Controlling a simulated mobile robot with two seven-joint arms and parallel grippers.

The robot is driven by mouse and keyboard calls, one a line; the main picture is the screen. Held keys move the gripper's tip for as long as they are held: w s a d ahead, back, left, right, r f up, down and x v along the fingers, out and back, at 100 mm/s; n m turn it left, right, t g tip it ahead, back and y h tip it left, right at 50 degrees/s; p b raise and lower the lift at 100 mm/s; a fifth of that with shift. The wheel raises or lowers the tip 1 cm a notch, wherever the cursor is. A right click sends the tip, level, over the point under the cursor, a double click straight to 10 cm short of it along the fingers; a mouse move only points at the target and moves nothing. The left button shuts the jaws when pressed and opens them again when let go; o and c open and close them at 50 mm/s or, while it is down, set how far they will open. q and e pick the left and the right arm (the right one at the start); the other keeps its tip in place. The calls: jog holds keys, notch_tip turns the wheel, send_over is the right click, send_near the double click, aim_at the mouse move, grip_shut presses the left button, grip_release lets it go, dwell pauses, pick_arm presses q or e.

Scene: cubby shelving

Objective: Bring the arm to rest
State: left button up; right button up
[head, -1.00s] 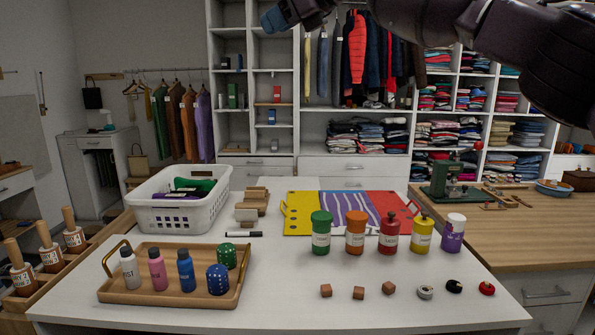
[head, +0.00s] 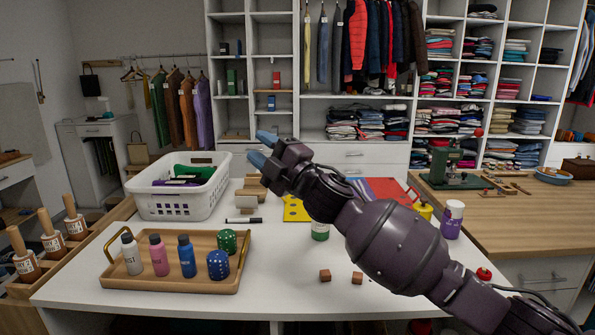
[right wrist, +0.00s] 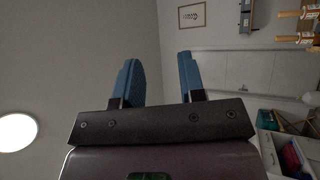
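My right arm reaches in from the lower right of the head view, across the table. Its gripper (head: 262,149) has two blue fingers and points left, in front of the back part of the table near the white basket. In the right wrist view the two blue fingers (right wrist: 158,72) stand apart with nothing between them, against wall and ceiling. The gripper is open and empty. My left gripper is not in view.
The white table (head: 190,306) holds a white basket (head: 182,206), a wooden tray (head: 130,281) with bottles and dice, and wooden cubes (head: 325,275). My arm hides much of the coloured mats (head: 296,210) and canisters. A wooden counter (head: 510,230) with a green machine stands right.

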jog(key=s+d+f+m+t+h, duration=0.1)
jog(key=s+d+f+m+h, duration=0.3)
jog(key=d+f+m, duration=0.45)
jog(key=s+d+f+m+t+h, duration=0.1)
jog(key=s+d+f+m+h, duration=0.35)
jog(key=f, duration=0.65)
jog(key=s+d+f+m+t+h, duration=0.1)
jog(key=s+d+f+m+h, duration=0.25)
jog(key=d+f+m, duration=0.45)
jog(key=s+d+f+m+g+h, duration=0.1)
jog(key=s+d+f+h, duration=0.1)
jog(key=s+d+f, duration=0.2)
jog(key=s+d+f+m+g+h, duration=0.1)
jog(key=s+d+f, duration=0.3)
jog(key=s+f, duration=0.7)
jog(key=s+d+f+m+g+h, duration=0.2)
jog(key=s+d+f, duration=0.3)
jog(key=s, duration=0.8)
notch_tip(320, 180, down, 3)
jog(key=shift+f+g+h, duration=0.2)
jog(key=shift+g+h, duration=0.2)
jog(key=shift+g, duration=0.3)
jog(key=shift+w, duration=0.15)
